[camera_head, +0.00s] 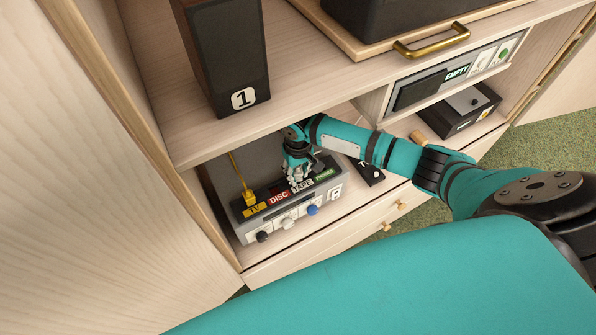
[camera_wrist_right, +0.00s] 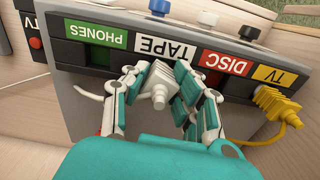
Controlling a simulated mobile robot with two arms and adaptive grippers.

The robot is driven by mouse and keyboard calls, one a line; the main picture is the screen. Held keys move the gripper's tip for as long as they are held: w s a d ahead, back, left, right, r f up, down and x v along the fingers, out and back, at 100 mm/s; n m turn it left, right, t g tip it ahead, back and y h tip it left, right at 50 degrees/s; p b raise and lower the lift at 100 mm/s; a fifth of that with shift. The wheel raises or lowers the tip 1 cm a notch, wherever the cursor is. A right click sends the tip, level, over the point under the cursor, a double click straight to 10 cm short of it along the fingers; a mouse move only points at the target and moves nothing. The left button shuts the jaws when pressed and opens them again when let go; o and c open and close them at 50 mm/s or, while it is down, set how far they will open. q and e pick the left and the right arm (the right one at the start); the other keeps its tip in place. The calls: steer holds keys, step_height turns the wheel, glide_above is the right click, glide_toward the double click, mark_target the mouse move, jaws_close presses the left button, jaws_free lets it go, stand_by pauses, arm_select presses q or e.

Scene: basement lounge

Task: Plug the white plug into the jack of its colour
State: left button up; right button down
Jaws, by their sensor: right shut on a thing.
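The grey switch box (camera_head: 328,202) stands on the lower shelf, with a row of labels: yellow TV, red DISC, white TAPE (camera_wrist_right: 165,47) and green PHONES. The white plug (camera_wrist_right: 158,88) is between the fingers of my right gripper (camera_wrist_right: 160,92), in front of the TAPE label. Its white cord trails left in the right wrist view. My right gripper also shows at the box in the head view (camera_head: 299,172), shut on the plug. The fingers and plug hide the TAPE jack, so I cannot tell whether the plug is in it. My left gripper is out of view.
A yellow plug (camera_wrist_right: 272,100) with a yellow cord sits at the TV jack. A speaker marked 1 (camera_head: 226,60) stands on the shelf above, whose edge is close over my right arm. A small dark box (camera_head: 368,172) lies right of the switch box.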

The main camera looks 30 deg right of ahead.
mark_target(298, 171)
steer(key=shift+f, duration=0.15)
steer(key=c, duration=1.1)
jaws_free()
steer(key=shift+o, duration=0.2)
steer(key=shift+r, duration=3.9)
